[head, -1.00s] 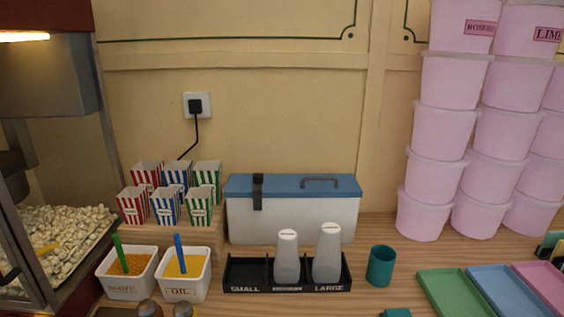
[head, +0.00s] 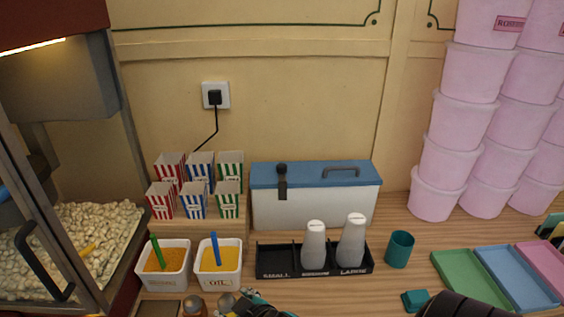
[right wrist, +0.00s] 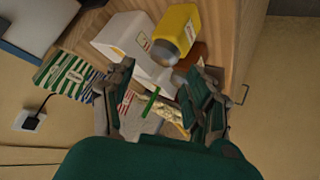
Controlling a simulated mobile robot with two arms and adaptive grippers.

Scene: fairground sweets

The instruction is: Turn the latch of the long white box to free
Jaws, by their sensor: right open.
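The long white box (head: 313,209) stands against the wall in the head view, its blue lid (head: 310,174) closed with a grey handle on top. Its dark latch (head: 282,183) is near the left end and hangs upright from the lid over the front. My right gripper (head: 256,303) is partly in view at the bottom edge, in front of and well below the box. In the right wrist view its green fingers (right wrist: 160,95) are apart with nothing held. I cannot make out the latch there. My left gripper is not in view.
Striped popcorn cups (head: 196,186) stand left of the box. A black tray (head: 314,269) with two white bottles is in front of it. Two white tubs (head: 190,270) with scoops stand left of that tray. A teal cup (head: 399,250) and coloured trays (head: 470,277) are to the right.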

